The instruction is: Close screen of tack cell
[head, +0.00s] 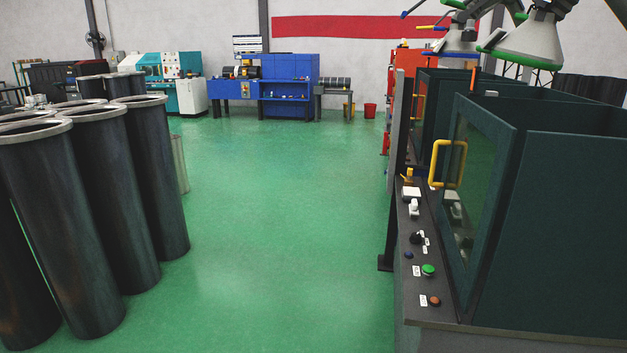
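The tack cell at the right is a dark green walled booth (565,230) on a dark bench. Its screen (505,165) is a dark green panel with a tinted window (478,185) and a yellow handle (436,165), facing the aisle. I cannot tell from this angle whether the screen is open or shut. A second booth with its own yellow handle (418,108) stands behind it. Neither of my grippers is in view.
A control ledge with a green button (428,270) and a red button (435,300) runs along the cell's aisle side. Several tall dark flanged cylinders (70,220) stand at the left. The green floor (270,220) between is clear. Machines (285,85) line the back wall.

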